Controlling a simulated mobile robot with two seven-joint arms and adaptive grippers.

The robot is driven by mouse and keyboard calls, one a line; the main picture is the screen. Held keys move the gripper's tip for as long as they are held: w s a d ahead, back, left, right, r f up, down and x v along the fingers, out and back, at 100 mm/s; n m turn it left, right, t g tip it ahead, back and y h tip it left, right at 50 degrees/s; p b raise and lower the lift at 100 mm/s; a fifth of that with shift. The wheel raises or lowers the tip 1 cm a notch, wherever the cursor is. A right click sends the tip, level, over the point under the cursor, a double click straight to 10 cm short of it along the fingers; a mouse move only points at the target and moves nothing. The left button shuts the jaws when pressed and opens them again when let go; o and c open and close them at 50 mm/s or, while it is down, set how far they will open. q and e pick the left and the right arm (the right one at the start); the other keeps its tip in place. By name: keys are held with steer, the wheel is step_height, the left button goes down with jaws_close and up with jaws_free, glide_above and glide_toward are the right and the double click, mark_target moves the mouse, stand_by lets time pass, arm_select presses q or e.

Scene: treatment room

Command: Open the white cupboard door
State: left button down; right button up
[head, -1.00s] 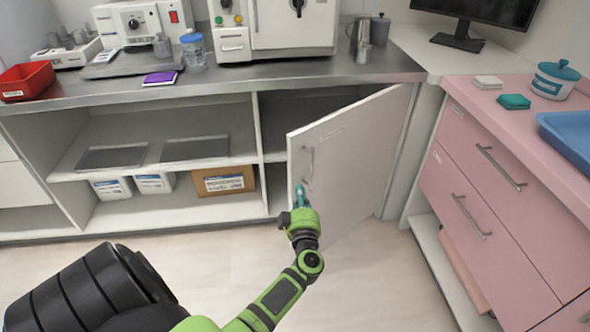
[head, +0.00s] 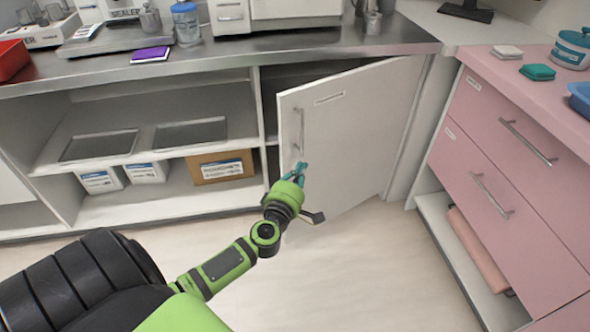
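The white cupboard door (head: 355,135) stands partly open under the counter, hinged on its right side, with its free left edge out toward me. Its upright grey handle (head: 298,130) is near that edge. My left gripper (head: 298,169), green with teal fingers, is in front of the door at the handle's lower end. The fingertips look close together, but I cannot tell whether they are apart, touch the handle or grip it. My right gripper is not in view.
Left of the door are open shelves (head: 200,206) with trays and boxes. The steel counter (head: 300,50) above carries equipment. A pink drawer unit (head: 500,150) stands close on the right. The floor (head: 345,270) before the door is clear.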

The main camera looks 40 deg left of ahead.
arm_select(q)
steer(key=shift+w+d, duration=0.7)
steer(key=shift+w, duration=0.2)
steer(key=shift+w+d, duration=0.7)
steer(key=shift+w, duration=0.2)
stand_by(0.5)
